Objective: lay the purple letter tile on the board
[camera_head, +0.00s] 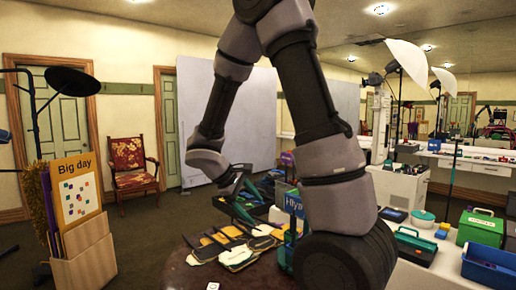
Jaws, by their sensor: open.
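My arm arches over the middle of the view, and my gripper (243,184) hangs at its far end, above the dark round table (182,272). It is open, small and dark against the clutter behind, and I see nothing held in it. An upright orange board (92,164) marked "Big day" stands at the left, with a white panel (78,198) of small coloured squares. I cannot pick out a purple letter tile. A small white tile (212,286) with a dark mark lies at the table's near edge, partly cut off by the frame.
A light wooden holder (84,262) supports the board. Blue (489,264) and green (481,228) toolboxes stand right. A red chair (133,168) stands behind.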

